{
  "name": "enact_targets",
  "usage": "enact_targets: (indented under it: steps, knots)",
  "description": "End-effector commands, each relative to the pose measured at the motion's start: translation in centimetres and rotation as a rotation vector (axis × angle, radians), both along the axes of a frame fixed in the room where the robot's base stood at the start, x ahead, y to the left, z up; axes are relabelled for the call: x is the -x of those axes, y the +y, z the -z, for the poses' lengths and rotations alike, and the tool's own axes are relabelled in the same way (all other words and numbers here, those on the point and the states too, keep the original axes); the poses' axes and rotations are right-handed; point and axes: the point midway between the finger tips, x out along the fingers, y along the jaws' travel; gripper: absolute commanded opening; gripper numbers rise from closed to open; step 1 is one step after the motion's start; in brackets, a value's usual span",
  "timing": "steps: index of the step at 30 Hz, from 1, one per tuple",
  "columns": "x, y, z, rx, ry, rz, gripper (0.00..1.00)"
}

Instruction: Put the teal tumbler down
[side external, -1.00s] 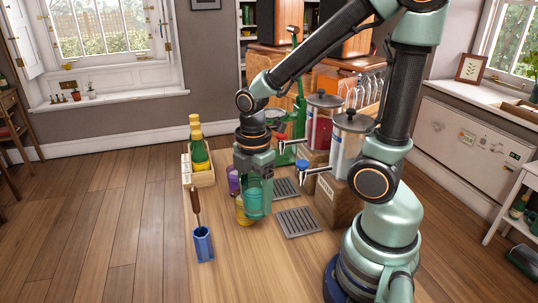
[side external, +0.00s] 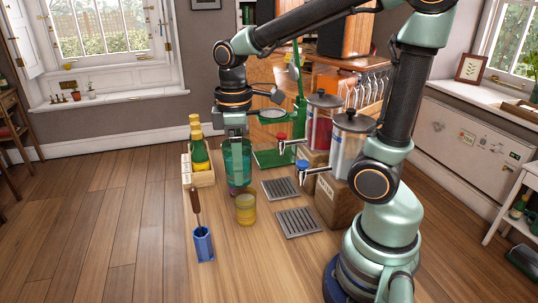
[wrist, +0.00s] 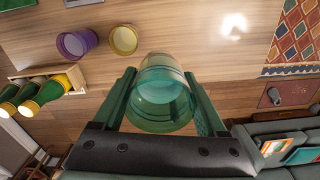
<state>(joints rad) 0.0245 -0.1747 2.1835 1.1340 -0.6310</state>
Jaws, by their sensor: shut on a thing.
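The teal tumbler (side external: 237,160) is see-through and stands upright between the fingers of my gripper (side external: 237,168). My gripper is shut on it. In the wrist view the teal tumbler (wrist: 162,100) fills the space between both green fingers (wrist: 160,84). In the side view it seems to be held above the wooden counter (side external: 222,255), in front of a purple tumbler (side external: 238,190) that it mostly hides. A yellow tumbler (side external: 246,210) stands on the counter nearer the camera. In the wrist view the purple tumbler (wrist: 77,43) and yellow tumbler (wrist: 124,39) stand apart from it.
A wooden bottle crate (side external: 203,179) is to the left, with a blue holder (side external: 203,245) in front. Two drip grates (side external: 298,222) lie to the right, by drink dispensers (side external: 350,150). A green press stand (side external: 272,157) is behind. The front counter is clear.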

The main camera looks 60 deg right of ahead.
Motion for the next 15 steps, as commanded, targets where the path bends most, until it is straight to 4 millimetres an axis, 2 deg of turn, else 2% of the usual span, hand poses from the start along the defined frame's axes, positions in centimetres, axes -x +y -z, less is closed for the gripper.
enact_targets:
  steps: [7,15]
  knots:
    - [-2.0,0.5,1.2,0.001,0.0,0.388,0.07]
    - [-3.0,0.7,1.8,0.0,-0.002,0.592,0.07]
